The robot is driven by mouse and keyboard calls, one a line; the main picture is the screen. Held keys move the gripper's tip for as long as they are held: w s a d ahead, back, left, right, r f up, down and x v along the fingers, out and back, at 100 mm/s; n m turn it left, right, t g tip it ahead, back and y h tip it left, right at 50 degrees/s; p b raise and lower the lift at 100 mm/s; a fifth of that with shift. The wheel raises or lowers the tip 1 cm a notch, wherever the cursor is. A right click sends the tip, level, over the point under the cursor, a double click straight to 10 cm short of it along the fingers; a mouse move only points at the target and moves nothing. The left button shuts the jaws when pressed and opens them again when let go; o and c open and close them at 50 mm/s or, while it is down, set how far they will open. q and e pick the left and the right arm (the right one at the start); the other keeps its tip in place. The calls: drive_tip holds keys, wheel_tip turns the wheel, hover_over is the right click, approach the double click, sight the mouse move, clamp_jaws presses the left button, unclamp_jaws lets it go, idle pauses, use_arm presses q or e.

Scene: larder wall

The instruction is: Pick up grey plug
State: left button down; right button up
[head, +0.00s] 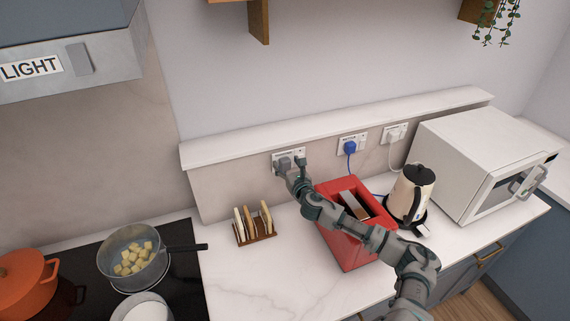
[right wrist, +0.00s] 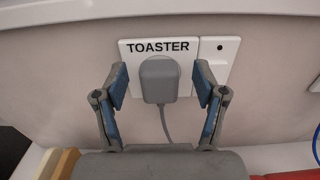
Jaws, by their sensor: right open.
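The grey plug (right wrist: 159,80) sits in the wall socket labelled TOASTER (right wrist: 190,47), its grey cord hanging down. In the head view the plug (head: 284,165) shows just left of my right gripper (head: 293,169). In the right wrist view my right gripper (right wrist: 160,87) is open, one blue-padded finger on each side of the plug. Gaps show between the fingers and the plug, so it does not appear gripped. My left gripper does not show.
A red toaster (head: 336,239) stands below my right arm. A toast rack (head: 256,232) stands to its left, a kettle (head: 409,195) and a microwave (head: 470,160) to its right. A blue plug (head: 350,146) and a white plug (head: 394,134) sit in neighbouring sockets. A ledge (head: 330,124) runs above.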

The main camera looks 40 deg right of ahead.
drive_tip(key=shift+d, duration=0.15)
drive_tip(key=shift+c, duration=1.2)
drive_tip(key=shift+a, duration=0.3)
clamp_jaws()
drive_tip(key=shift+r, duration=0.1)
